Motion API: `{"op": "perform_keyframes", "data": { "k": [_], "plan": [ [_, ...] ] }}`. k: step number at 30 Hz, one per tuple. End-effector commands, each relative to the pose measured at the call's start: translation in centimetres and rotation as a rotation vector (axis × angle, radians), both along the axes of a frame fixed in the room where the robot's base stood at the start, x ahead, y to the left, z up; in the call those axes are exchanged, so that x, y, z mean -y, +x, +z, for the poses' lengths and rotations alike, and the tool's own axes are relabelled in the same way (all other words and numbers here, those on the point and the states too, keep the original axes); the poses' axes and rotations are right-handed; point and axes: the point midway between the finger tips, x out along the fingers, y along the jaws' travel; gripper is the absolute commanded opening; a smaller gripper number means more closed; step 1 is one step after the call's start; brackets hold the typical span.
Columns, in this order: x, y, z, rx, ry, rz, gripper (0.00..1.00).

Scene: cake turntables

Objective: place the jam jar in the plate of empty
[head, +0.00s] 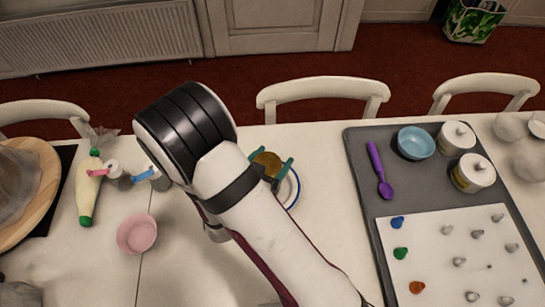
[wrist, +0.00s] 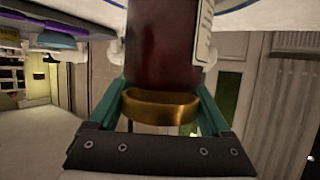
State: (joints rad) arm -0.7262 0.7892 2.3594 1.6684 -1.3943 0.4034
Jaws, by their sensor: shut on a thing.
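The jam jar has a gold lid (head: 268,161) and shows in the wrist view as a dark red body (wrist: 160,50) with a white label. My gripper (head: 272,168) has teal fingers and is shut on the jar near its lid (wrist: 158,108). A white plate with a blue rim (head: 295,190) is beside and partly under my gripper and arm, which hide most of it. In the wrist view a white, blue-edged surface (wrist: 250,14) lies at the jar's far end. I cannot tell whether the jar touches it.
A grey tray (head: 362,160) on the right holds a light blue bowl (head: 415,142), a purple spoon (head: 379,170), white jars (head: 457,137) and a white sheet with small nozzles. White chairs (head: 322,88) stand behind the table.

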Motion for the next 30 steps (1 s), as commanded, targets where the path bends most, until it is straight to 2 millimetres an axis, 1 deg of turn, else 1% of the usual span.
{"op": "perform_keyframes", "data": {
  "k": [1,2,4,5,11,14,17,27,30],
  "plan": [
    [0.0,0.0,-0.1,0.001,-0.001,0.0,0.0],
    [0.0,0.0,-0.1,0.0,0.0,0.0,0.86],
    [0.0,0.0,-0.1,0.0,0.0,0.0,0.98],
    [0.0,0.0,-0.1,0.0,0.0,0.0,1.0],
    [0.0,0.0,-0.1,0.0,0.0,0.0,1.0],
    [-0.2,-0.3,0.3,0.0,0.0,0.002,1.0],
    [-1.1,-1.5,0.9,0.0,0.0,0.005,1.0],
    [-4.7,-7.5,3.8,0.0,0.002,0.005,1.0],
    [-5.4,-8.7,4.4,0.001,0.001,0.004,1.0]
  ]
}}
